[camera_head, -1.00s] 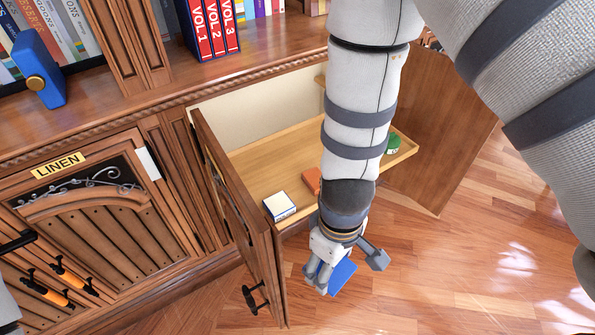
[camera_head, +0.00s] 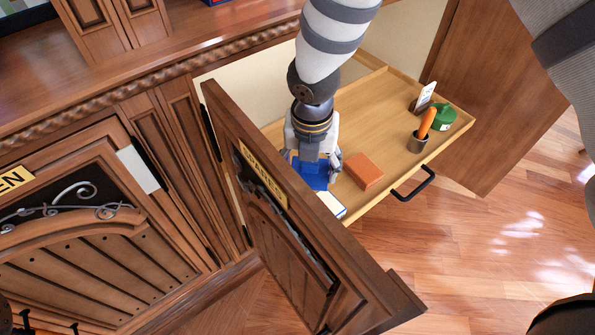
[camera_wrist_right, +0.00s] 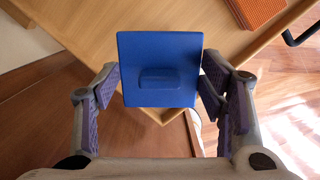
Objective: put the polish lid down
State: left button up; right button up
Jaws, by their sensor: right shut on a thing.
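My right gripper (camera_head: 315,165) is shut on a blue square lid (camera_head: 314,177) with a raised grip on its face, which I take as the polish lid. In the right wrist view the lid (camera_wrist_right: 150,65) sits between the two fingers (camera_wrist_right: 158,88), in front of the pull-out shelf's near-left corner. In the head view it is over the left end of the wooden pull-out shelf (camera_head: 385,115); I cannot tell whether it touches the shelf. A white-topped box with blue sides (camera_head: 331,204) is close by, partly behind the door. My left gripper is not seen.
An orange-brown block (camera_head: 363,171) lies right of the lid. A metal cup with an orange-handled tool (camera_head: 420,140), a green tin (camera_head: 442,116) and a white card (camera_head: 425,97) stand farther right. The open cabinet door (camera_head: 290,220) rises close on the left. The shelf's middle is clear.

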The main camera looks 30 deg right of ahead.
jog(key=w+f, duration=0.2)
jog(key=w+d+f+b, duration=0.1)
jog(key=w+f, duration=0.1)
jog(key=w+f+b, duration=0.1)
jog(key=f, duration=0.1)
jog(key=shift+w+d+f, duration=0.15)
jog(key=shift+w+d, duration=0.15)
jog(key=shift+w, duration=0.1)
jog(key=shift+w+d+f+b, duration=0.1)
jog(key=shift+w+f+b, duration=0.1)
jog(key=shift+f, duration=0.7)
jog(key=shift+w+f+b, duration=0.1)
jog(key=shift+f+b, duration=0.05)
jog(key=shift+f, duration=0.7)
jog(key=shift+f, duration=0.2)
jog(key=o, duration=1)
jog(key=shift+r, duration=0.1)
jog(key=r+p, duration=0.1)
jog(key=r, duration=0.3)
jog(key=r+p, duration=0.1)
jog(key=r, duration=0.3)
jog(key=s+a+r, duration=0.1)
jog(key=r, duration=0.3)
jog(key=shift+s+p, duration=0.1)
jog(key=shift+p, duration=0.3)
